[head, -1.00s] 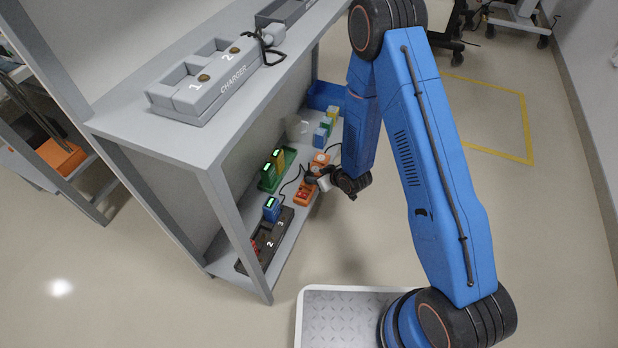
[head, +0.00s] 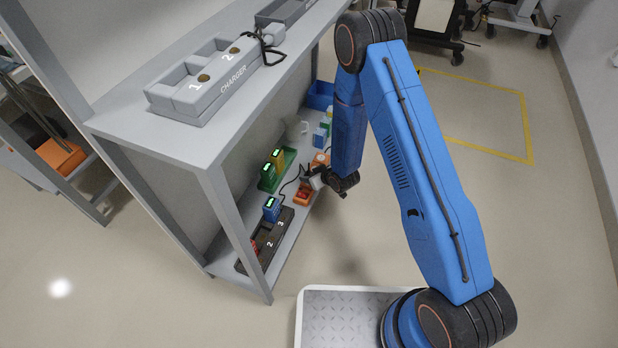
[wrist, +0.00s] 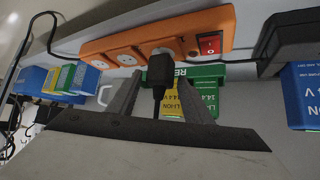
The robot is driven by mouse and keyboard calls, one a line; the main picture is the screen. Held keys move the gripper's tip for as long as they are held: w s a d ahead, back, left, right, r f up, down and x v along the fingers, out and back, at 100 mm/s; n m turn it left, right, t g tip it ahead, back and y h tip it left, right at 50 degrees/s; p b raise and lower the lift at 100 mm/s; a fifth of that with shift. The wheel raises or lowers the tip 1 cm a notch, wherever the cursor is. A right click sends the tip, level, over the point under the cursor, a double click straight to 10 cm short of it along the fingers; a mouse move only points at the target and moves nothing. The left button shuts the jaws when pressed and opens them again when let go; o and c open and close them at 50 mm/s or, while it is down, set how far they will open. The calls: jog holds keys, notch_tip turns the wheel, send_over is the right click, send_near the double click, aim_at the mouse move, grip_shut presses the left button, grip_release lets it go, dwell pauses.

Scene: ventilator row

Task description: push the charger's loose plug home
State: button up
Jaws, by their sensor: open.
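The black plug (wrist: 160,65) stands at a socket of the orange power strip (wrist: 205,22) in the wrist view; I cannot tell how deep it sits. Its cord hangs from it towards my wrist. My gripper (wrist: 162,82) is open, with one finger on each side of the plug and its cord; contact is not clear. In the head view my gripper (head: 312,180) is over the orange strip (head: 302,196) on the lower shelf and hides part of it. A grey charger (head: 205,95) marked 1 and 2 sits on the upper shelf.
The strip has a red switch (wrist: 210,43) beside the plug and empty sockets on the other side. A green holder (head: 268,182) with batteries and a dark numbered dock (head: 262,250) share the lower shelf. The upper shelf (head: 150,140) overhangs it.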

jog(key=shift+c, duration=0.6)
grip_shut()
jog(key=shift+f, duration=0.45)
jog(key=shift+o, duration=2.4)
grip_release()
